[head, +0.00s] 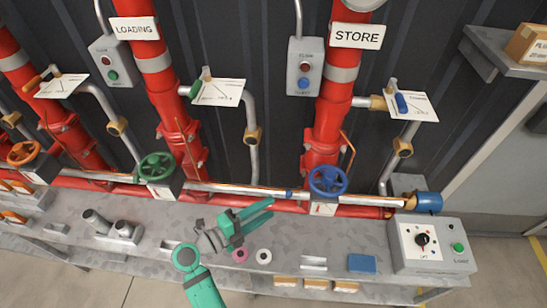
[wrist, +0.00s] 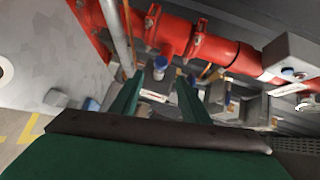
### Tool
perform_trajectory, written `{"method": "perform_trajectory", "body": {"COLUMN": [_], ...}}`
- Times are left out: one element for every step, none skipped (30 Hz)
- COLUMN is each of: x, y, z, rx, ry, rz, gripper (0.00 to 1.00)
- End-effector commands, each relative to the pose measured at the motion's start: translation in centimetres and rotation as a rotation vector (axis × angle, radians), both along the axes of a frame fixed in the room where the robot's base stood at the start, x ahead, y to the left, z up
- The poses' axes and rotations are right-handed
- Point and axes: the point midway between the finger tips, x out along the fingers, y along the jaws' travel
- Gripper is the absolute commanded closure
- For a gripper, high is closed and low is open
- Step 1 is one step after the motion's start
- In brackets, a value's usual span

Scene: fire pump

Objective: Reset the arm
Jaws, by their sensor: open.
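My gripper (head: 268,208) is teal and sits above the grey bench (head: 148,268), in front of the pipes between the LOADING and STORE signs. Its two fingers point right and stand apart, with nothing seen between them. My arm comes up from the bottom of the head view and bends at a round teal joint. In the wrist view the open fingers (wrist: 160,84) reach toward the red pipework (wrist: 205,45), apart from it as far as I can tell.
Green (head: 157,167), blue (head: 328,181) and orange (head: 23,153) handwheels stand along the pipe behind the bench. A control box (head: 432,246) with a black knob is at the bench's right end. Rings, a blue block (head: 361,263) and grey fittings lie on the bench near my gripper.

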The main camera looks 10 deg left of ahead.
Motion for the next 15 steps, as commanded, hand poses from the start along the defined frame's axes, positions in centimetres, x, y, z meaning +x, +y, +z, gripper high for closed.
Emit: {"method": "perform_trajectory", "body": {"x": [0.0,0.0,0.0,0.0,-0.1,-0.2,-0.4,-0.6,-0.9,-1.3,-1.7,-2.4,-3.0,-3.6,-4.4], "y": [0.1,0.1,0.2,0.2,0.1,-0.1,-0.3,-0.7,-1.4,-2.1,-2.8,-3.9,-4.7,-5.6,-6.6], "z": [0.0,0.0,0.0,0.0,0.0,0.0,0.0,0.1,0.3,0.4,0.6,1.0,1.3,1.7,2.3], "rx": [0.000,0.001,-0.001,-0.001,-0.002,-0.006,-0.013,-0.022,-0.038,-0.055,-0.074,-0.105,-0.133,-0.161,-0.204], "ry": [0.000,0.000,0.000,0.000,-0.002,-0.005,-0.010,-0.017,-0.031,-0.043,-0.058,-0.080,-0.096,-0.114,-0.135], "rz": [0.002,0.003,0.004,0.004,0.004,0.003,0.002,0.001,-0.003,-0.004,-0.007,-0.009,-0.009,-0.007,-0.005], "gripper": [0.58,0.58,0.58,0.58,0.58,0.58,0.58,0.58,0.58,0.58,0.58,0.58,0.58,0.58,0.58]}}
